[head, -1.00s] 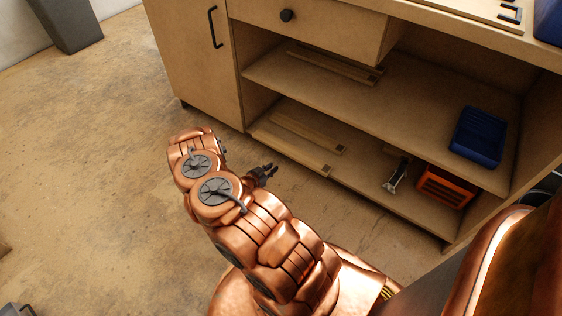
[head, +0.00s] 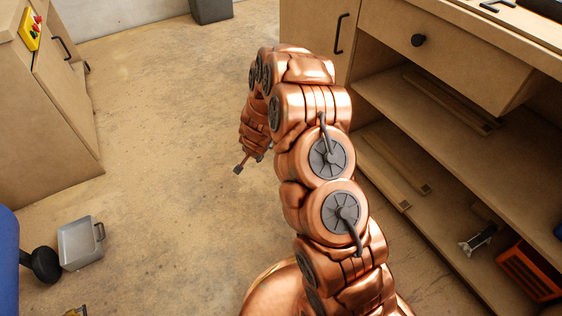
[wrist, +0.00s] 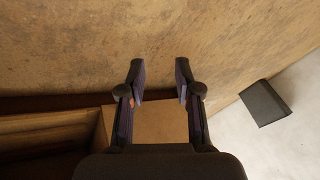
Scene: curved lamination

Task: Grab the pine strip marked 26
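Several thin wooden strips lie on the shelves of the open wooden cabinet in the head view. One strip (head: 445,98) is on the upper shelf, and others, such as a strip (head: 397,160), are on the lower shelf. No number can be read on any of them, so I cannot tell which is marked 26. My gripper (head: 241,167) hangs over the floor to the left of the cabinet, apart from the strips. In the wrist view my gripper (wrist: 160,78) has its two fingers spread with nothing between them.
The cabinet (head: 318,30) stands at the right. Its lower shelf also holds a metal tool (head: 477,240) and an orange bin (head: 528,272). A grey case (head: 80,243) is on the floor at left. A dark grey box (wrist: 265,103) stands by the wall. The middle floor is clear.

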